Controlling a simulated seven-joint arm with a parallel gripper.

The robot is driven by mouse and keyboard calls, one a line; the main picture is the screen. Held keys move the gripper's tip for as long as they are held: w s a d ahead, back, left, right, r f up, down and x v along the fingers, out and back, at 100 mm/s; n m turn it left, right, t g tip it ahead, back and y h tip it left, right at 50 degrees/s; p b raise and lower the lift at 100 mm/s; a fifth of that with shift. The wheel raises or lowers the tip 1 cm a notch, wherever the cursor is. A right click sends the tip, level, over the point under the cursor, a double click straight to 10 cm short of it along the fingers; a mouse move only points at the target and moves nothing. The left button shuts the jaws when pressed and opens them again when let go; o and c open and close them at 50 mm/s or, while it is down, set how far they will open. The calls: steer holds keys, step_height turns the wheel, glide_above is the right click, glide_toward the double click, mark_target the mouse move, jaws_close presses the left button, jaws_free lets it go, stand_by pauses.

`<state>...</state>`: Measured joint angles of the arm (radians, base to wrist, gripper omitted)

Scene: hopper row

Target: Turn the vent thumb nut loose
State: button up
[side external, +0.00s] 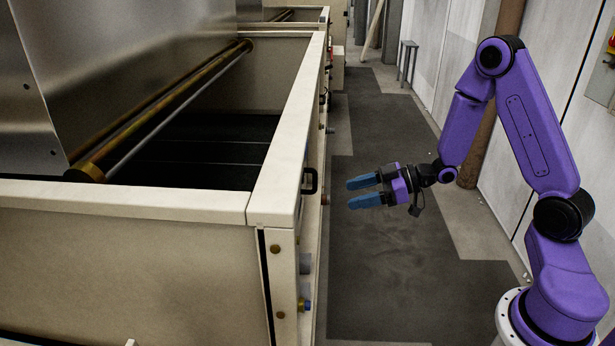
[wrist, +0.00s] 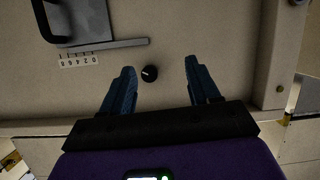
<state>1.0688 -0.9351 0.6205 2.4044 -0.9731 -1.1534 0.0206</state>
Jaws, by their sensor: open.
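A small round black knob (wrist: 149,73) with a white mark sits on the cream hopper panel in the wrist view. It is the only knob-like part there; I cannot tell for certain that it is the vent thumb nut. My gripper (wrist: 159,67) is open, its blue fingers pointing at the panel. The knob appears between the fingertips, closer to the left one, and nothing is held. In the side view my gripper (side external: 351,193) hangs over the aisle, clear of the hopper wall (side external: 287,150). The knob cannot be made out in that view.
A black handle (wrist: 45,25) on a grey plate (wrist: 88,20) is at the panel's upper left, above a numbered scale (wrist: 78,61) and a grey bar (wrist: 104,45). A brass bolt (wrist: 280,88) is at right. The aisle floor (side external: 390,270) is clear.

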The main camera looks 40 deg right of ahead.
steer(key=s+d+r+m+t+y, duration=0.2)
steer(key=d+t+y, duration=0.1)
steer(key=d, duration=0.2)
steer(key=x, duration=1.7)
steer(key=shift+w, duration=0.4)
steer(key=shift+d+f, duration=0.1)
steer(key=shift+f, duration=0.05)
steer(key=c, duration=1)
